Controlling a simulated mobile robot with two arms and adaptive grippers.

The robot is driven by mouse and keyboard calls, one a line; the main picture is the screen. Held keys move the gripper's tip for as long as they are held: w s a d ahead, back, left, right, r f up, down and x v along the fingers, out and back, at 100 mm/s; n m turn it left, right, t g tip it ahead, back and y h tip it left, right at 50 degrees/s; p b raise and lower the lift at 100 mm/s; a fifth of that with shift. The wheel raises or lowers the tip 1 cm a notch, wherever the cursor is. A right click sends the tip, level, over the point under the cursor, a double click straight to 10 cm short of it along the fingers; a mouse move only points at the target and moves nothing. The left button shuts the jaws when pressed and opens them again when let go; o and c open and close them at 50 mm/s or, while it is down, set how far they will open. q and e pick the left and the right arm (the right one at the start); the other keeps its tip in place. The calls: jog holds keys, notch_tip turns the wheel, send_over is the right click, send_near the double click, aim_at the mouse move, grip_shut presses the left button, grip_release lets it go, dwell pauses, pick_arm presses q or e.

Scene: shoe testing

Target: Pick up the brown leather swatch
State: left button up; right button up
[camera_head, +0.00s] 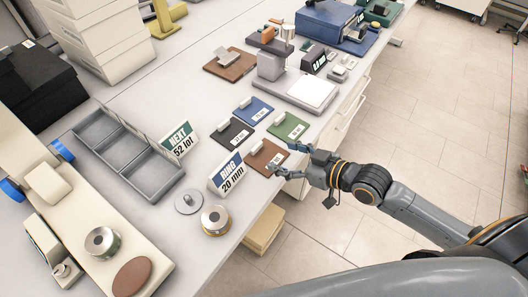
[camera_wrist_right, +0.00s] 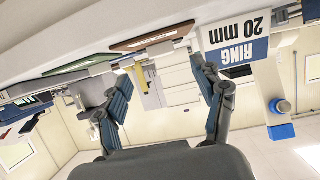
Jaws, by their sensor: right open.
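The brown leather swatch (camera_head: 262,158) lies flat near the table's right edge, with a small pale label block on it. It also shows in the upside-down right wrist view (camera_wrist_right: 150,37), ahead of the fingers. My right gripper (camera_head: 283,158) is open and empty at the table edge, its fingers reaching to the swatch's right side. In the right wrist view the two fingers (camera_wrist_right: 160,72) are spread wide with nothing between them. Whether a finger touches the swatch I cannot tell. My left gripper is not in view.
Green (camera_head: 288,126), black (camera_head: 232,134) and blue (camera_head: 254,109) swatches lie beyond. The "RING 20 mm" sign (camera_head: 226,172) stands close left of the brown one. A grey tray (camera_head: 172,193), a metal disc (camera_head: 188,201) and a scale (camera_head: 305,90) are also on the table.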

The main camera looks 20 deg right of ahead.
aim_at(258, 148)
jog(key=x, duration=0.2)
jog(key=shift+w+a, duration=0.25)
jog(key=shift+w, duration=0.05)
jog(key=shift+w+a+p, duration=0.15)
jog(key=shift+w+p, duration=0.1)
jog(key=shift+p, duration=0.05)
jog(key=p+x, duration=0.1)
jog(key=x, duration=0.2)
jog(key=shift+w+a, duration=0.25)
jog(key=shift+w, duration=0.05)
jog(key=shift+w+a+f, duration=0.3)
jog(key=shift+w, duration=0.05)
jog(key=c, duration=1)
